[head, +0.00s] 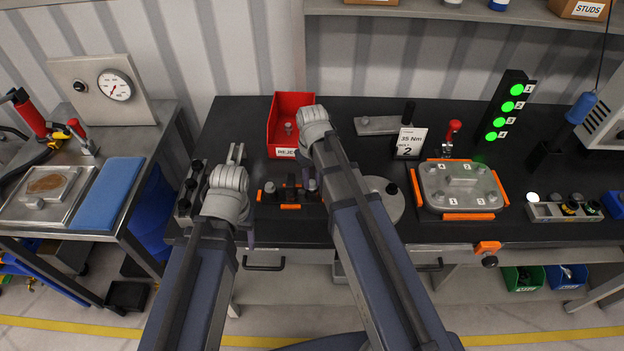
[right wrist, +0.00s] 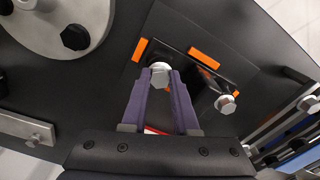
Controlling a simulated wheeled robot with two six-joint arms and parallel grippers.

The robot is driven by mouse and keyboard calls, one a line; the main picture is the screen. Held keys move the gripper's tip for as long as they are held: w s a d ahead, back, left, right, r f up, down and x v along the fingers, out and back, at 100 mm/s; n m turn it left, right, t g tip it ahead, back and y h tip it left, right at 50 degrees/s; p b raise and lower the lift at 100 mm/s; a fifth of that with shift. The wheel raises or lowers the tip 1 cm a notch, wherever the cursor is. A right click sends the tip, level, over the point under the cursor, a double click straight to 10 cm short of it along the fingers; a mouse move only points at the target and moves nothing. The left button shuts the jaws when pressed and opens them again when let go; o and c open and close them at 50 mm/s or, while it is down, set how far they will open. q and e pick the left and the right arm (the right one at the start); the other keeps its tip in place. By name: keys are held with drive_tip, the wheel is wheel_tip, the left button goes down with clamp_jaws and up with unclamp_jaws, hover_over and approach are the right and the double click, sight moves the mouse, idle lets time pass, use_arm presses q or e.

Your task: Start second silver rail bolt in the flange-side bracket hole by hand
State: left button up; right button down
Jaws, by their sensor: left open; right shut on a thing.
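My right gripper (right wrist: 160,85) has purple fingers shut on a silver hex-head bolt (right wrist: 159,75). It holds the bolt at the flange-side end of the dark bracket (right wrist: 192,75), beside the round grey flange (right wrist: 40,25). The bolt's shank is hidden, so I cannot tell how deep it sits. Another silver bolt (right wrist: 225,103) stands at the bracket's other end. In the head view, the bracket (head: 290,195) with orange corner marks lies on the bench, and the flange (head: 388,203) shows partly behind my right arm. My left gripper (head: 249,232) is open, left of the bracket, partly hidden by its wrist.
A red bin (head: 290,105) stands behind the bracket. A side table (head: 70,200) stands at the left. The bench front has free room.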

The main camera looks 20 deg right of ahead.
drive_tip(key=m, duration=0.9)
drive_tip(key=c, duration=0.6)
unclamp_jaws()
wheel_tip(320, 180, up, 8)
drive_tip(key=p, duration=0.7)
drive_tip(key=shift+f+p, duration=0.1)
drive_tip(key=shift+p, duration=0.3)
wheel_tip(320, 180, up, 5)
drive_tip(key=p, duration=0.5)
hover_over(312, 182)
